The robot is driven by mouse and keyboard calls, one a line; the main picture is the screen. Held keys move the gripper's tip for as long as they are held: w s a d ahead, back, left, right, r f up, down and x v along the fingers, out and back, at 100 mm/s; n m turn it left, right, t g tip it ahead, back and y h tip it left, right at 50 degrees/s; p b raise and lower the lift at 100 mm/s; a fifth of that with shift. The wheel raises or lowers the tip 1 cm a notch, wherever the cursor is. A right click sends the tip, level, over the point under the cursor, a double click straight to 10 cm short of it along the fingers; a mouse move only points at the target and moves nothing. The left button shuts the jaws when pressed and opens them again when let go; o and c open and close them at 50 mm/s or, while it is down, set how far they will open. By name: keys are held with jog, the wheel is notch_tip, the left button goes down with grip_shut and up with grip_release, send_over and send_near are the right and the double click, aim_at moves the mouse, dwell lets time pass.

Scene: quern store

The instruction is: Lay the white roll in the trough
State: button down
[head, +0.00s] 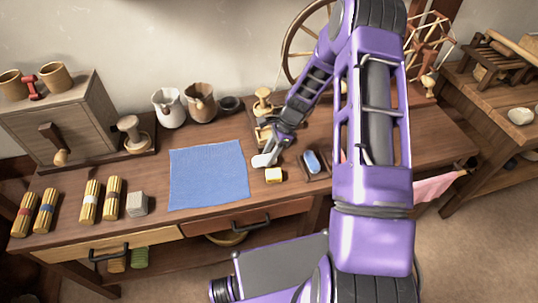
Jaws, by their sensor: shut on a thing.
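The white roll (262,160) is a small pale piece at the tip of my gripper (270,153), just right of the blue cloth on the table. My gripper is shut on it; its fingers hide part of it. I cannot tell whether the roll touches the table. A small dark trough-like holder (317,172) stands to the right of my gripper, with a blue rounded piece (312,160) in it. My arm passes close to its right side and hides what is beyond.
The blue cloth (208,175) lies flat and bare. Jugs (169,107), a wooden box mill (65,120) and several banded bundles (89,201) are on the left.

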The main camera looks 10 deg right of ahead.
jog(key=shift+f, duration=0.15)
jog(key=c, duration=0.7)
grip_release()
